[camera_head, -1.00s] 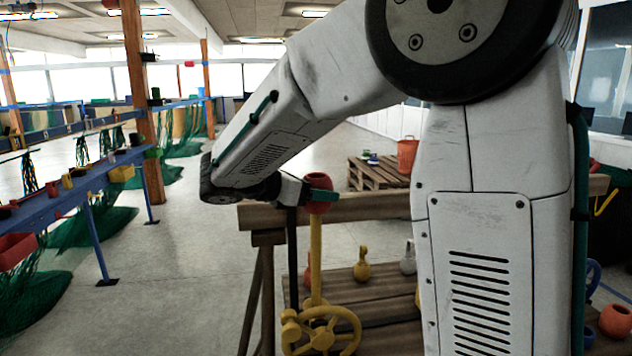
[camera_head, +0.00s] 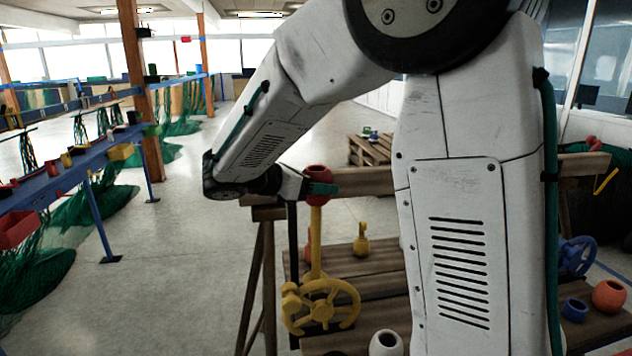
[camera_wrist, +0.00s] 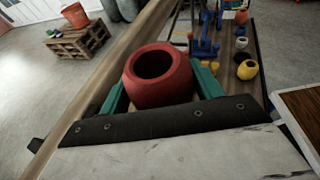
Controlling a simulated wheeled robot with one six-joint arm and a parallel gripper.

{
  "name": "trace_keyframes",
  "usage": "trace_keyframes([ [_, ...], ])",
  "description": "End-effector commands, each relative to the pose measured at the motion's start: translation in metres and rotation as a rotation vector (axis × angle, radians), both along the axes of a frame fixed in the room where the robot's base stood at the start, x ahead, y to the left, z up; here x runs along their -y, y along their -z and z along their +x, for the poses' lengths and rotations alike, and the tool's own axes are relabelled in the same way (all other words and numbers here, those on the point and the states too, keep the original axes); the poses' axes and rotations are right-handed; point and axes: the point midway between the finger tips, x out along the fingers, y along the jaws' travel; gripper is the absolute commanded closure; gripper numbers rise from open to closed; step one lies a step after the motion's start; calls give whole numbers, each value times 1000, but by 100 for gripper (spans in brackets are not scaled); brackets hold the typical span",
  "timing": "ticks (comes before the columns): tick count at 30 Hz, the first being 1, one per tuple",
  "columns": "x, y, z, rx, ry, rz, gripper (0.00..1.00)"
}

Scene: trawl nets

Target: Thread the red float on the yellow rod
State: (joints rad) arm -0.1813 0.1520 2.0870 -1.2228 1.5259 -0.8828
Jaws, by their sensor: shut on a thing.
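The red float (camera_head: 317,183) is a round, hollow piece held between the teal fingers of my gripper (camera_head: 320,189). In the wrist view the float (camera_wrist: 157,88) sits between the two fingers (camera_wrist: 160,92) with its dark hole facing up. The yellow rod (camera_head: 316,243) stands upright from a base beside a yellow handwheel (camera_head: 345,318). In the head view the float is in line with the rod, right at its upper end. The rod's tip is hidden, and I cannot tell whether it is inside the hole.
A wooden beam (camera_head: 362,181) runs behind the float. On the bench boards are a yellow weight-shaped piece (camera_head: 361,243), a white float (camera_head: 386,344), a blue ring (camera_head: 575,310) and an orange float (camera_head: 609,296). Blue upright posts (camera_wrist: 205,45) show in the wrist view.

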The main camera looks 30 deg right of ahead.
Motion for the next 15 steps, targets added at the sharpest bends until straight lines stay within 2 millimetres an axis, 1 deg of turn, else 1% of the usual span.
trace_keyframes([
  [1,0,0,0,0,0,0,59],
  [2,0,0,0,0,0,0,27],
  [3,0,0,0,0,0,0,16],
  [4,0,0,0,0,0,0,10],
  [11,0,0,0,0,0,0,10],
  [15,-7,-2,1,1,-2,1,10],
])
